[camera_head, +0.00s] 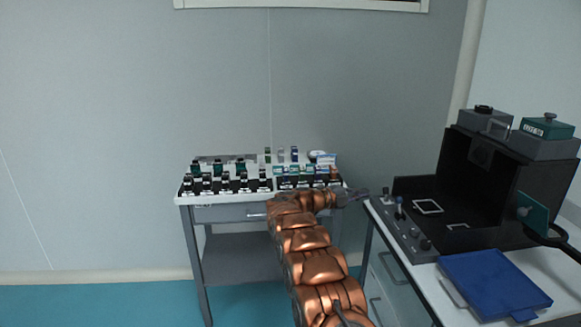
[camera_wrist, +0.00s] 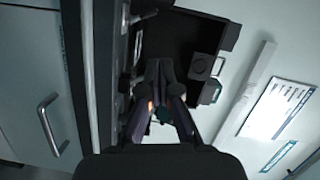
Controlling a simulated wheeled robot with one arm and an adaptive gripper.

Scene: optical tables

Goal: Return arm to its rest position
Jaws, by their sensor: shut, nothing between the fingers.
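My copper-coloured arm reaches forward from the bottom of the head view toward the gap between two tables. My gripper (camera_head: 352,196) is at its far end, between the small table on the left and the table with the black apparatus on the right. In the wrist view my gripper (camera_wrist: 158,68) has its fingers together at the tips, with nothing between them. Behind the fingers the wrist view shows the dark apparatus (camera_wrist: 190,35) and, at left, a drawer front with a metal handle (camera_wrist: 50,125).
The small grey table (camera_head: 202,214) carries several small bottles and boxes. The right table holds a black open apparatus (camera_head: 470,165), a blue tray (camera_head: 492,283) and a control panel with knobs (camera_head: 408,228). Floor (camera_head: 110,306) is clear at the left.

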